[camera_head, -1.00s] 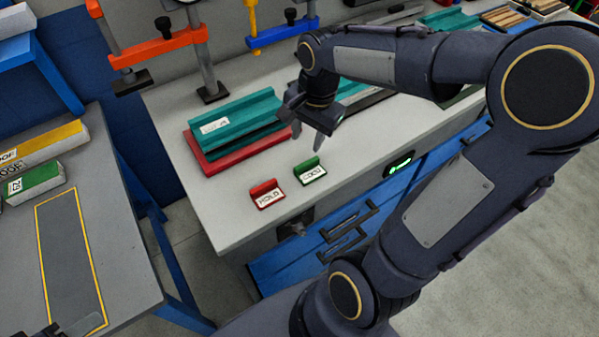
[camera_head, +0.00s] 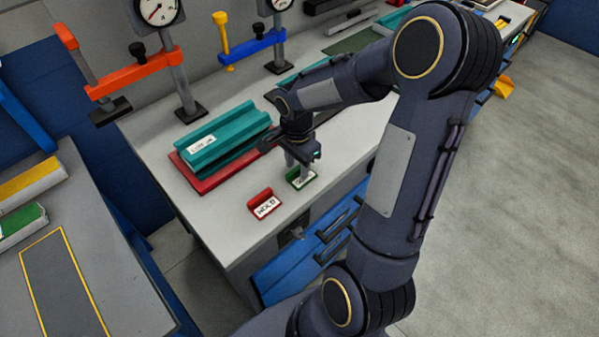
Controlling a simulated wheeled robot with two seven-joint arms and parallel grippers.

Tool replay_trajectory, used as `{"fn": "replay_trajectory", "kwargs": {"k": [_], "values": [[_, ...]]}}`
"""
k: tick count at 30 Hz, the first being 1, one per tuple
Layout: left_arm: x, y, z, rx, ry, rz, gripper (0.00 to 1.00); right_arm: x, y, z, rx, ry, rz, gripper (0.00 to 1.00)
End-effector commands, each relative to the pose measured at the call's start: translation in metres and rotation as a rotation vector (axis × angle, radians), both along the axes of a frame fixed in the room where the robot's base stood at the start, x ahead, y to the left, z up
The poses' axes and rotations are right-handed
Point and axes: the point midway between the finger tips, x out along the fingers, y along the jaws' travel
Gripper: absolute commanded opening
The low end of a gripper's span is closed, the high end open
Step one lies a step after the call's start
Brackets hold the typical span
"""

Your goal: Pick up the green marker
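The green marker (camera_head: 302,183), a small stand with a white label, sits on the grey bench top near its front edge. My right gripper (camera_head: 298,171) points down right over it, with its fingertips at the marker's upper part and hiding much of it. The two fingers look apart; whether they touch the marker cannot be made out. A red marker (camera_head: 265,205) labelled HOLD stands just to the left and nearer the front. My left gripper is not in view.
A teal profile block (camera_head: 228,140) lies on a red plate (camera_head: 190,178) behind the markers. Orange (camera_head: 130,75) and blue (camera_head: 250,48) gauge stands rise at the back. A side table (camera_head: 130,290) with a yellow-outlined area stands left. Bare bench lies left of the red marker.

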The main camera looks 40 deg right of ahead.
Motion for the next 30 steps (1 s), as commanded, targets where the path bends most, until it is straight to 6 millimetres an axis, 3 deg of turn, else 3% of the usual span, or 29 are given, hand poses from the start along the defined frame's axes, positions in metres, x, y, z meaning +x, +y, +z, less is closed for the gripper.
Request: {"fn": "replay_trajectory", "kwargs": {"k": [7,16,30], "values": [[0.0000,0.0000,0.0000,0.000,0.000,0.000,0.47,0.0001,0.0002,-0.0013,0.000,-0.001,0.001,0.37],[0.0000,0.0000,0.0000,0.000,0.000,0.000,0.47,0.0001,0.0003,-0.0010,0.000,-0.001,0.001,0.00],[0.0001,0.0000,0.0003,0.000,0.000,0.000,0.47,0.0011,0.0002,0.0082,-0.001,-0.004,0.001,0.00]]}}
